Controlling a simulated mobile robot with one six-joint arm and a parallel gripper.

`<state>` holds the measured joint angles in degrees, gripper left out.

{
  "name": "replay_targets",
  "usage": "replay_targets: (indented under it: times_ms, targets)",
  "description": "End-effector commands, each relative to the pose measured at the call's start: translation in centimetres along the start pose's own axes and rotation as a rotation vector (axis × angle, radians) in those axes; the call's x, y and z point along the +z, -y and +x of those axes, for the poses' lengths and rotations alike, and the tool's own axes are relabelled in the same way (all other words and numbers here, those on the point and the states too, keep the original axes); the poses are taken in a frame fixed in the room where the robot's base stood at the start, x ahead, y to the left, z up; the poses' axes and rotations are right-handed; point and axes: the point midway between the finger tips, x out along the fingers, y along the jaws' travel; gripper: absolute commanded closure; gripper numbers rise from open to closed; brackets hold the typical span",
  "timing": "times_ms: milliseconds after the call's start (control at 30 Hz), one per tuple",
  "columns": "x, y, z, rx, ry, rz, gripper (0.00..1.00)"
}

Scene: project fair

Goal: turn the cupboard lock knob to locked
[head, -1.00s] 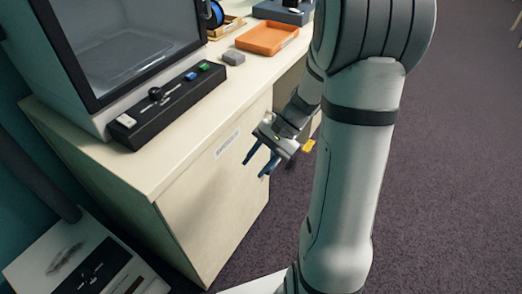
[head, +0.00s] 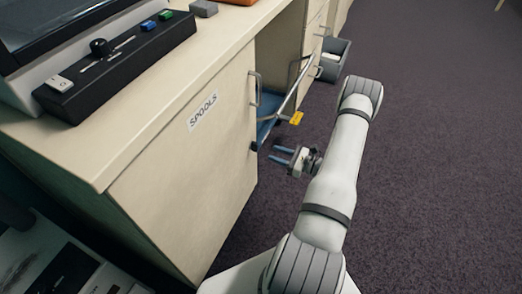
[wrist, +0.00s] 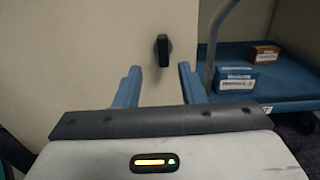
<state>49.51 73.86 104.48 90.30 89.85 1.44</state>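The cupboard door (head: 215,150) has a "SPOOLS" label and a bar handle (head: 258,88) near its right edge. The lock knob (wrist: 162,50) is small and black, and its grip stands upright in the wrist view. In the head view the knob (head: 254,146) is a dark spot low on the door's right edge. My gripper (head: 275,153) is open and empty, with its blue fingers pointing at the door. In the wrist view my gripper (wrist: 159,74) has the knob ahead, between the lines of its two fingers, apparently not touching.
A blue cart (wrist: 285,88) with a metal rail and small boxes (wrist: 238,77) stands right of the door, under the counter. A black control panel (head: 115,65) lies on the countertop. A grey bin (head: 332,60) stands farther back. The carpet at right is clear.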

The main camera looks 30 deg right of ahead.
Motion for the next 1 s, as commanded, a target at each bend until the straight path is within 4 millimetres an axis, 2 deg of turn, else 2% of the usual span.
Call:
replay_targets:
  times_ms: [133, 500, 867, 1000]
  targets:
    - [-0.4, 0.3, 0.9, -0.018, 0.004, 0.004, 0.64]
    - [-0.3, 0.7, 5.7, -0.031, 0.002, 0.003, 0.64]
    - [-0.2, 0.8, 6.4, -0.035, 0.002, 0.004, 0.64]
    - [-0.2, 0.9, 6.4, -0.035, 0.002, 0.004, 0.73]
